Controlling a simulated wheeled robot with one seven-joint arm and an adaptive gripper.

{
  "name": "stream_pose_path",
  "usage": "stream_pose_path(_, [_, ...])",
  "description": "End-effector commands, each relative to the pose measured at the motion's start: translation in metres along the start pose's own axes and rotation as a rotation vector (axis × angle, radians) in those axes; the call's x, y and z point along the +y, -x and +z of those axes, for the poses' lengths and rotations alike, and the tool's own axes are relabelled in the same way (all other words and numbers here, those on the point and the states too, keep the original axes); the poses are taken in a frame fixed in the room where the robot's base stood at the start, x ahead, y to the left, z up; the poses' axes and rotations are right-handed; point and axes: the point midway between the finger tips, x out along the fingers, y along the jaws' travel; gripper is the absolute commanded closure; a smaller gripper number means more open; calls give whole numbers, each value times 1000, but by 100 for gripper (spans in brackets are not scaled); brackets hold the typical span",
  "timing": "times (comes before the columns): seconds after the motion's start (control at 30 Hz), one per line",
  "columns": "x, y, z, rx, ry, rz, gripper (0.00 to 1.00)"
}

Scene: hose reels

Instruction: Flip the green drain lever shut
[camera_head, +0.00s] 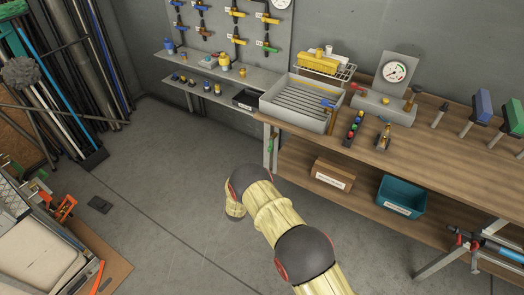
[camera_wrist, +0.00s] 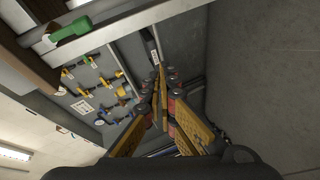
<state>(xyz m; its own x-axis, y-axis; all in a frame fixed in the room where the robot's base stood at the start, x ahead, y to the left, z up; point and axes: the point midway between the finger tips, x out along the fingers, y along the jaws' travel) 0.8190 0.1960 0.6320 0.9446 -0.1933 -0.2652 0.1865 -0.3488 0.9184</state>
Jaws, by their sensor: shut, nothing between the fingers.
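A small green lever (camera_head: 271,144) shows at the left end of the wooden bench, below the grey slatted tray (camera_head: 268,107). It is too small there to tell its setting. In the wrist view a green lever handle (camera_wrist: 68,31) shows large at the upper left, beside a pale metal edge. My gripper (camera_wrist: 160,70) points away from it, with the handle to the left of the fingers and apart from them. The yellow fingers are shut with nothing between them. In the head view my arm is over the floor in front of the bench, and my gripper is hidden.
A pegboard (camera_head: 225,30) with yellow, blue and green valves stands behind a grey shelf (camera_head: 190,63). A blue-handled tap (camera_head: 328,103) sits at the tray. A cardboard box (camera_head: 333,173) and teal bin (camera_head: 401,196) stand on the lower shelf.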

Motion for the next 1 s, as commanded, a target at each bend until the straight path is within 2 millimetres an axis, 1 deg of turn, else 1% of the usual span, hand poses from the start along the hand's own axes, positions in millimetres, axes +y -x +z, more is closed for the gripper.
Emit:
stream_pose_path(0.03, [21, -2, -3, -4, 46, 73, 100])
stream_pose_path(0.1, [46, -2, -3, -18, 119, 161, 100])
stream_pose_path(0.2, [68, 3, -2, -37, 217, 243, 100])
stream_pose_path(0.27, [74, 5, -3, -43, 260, 268, 100])
stream_pose_path(0.43, [77, 6, -4, -50, 314, 275, 100])
stream_pose_path(0.77, [77, 5, -4, -50, 315, 274, 100])
stream_pose_path(0.87, [78, -1, -4, -51, 313, 275, 100])
stream_pose_path(1.0, [82, -19, -2, -52, 312, 274, 100])
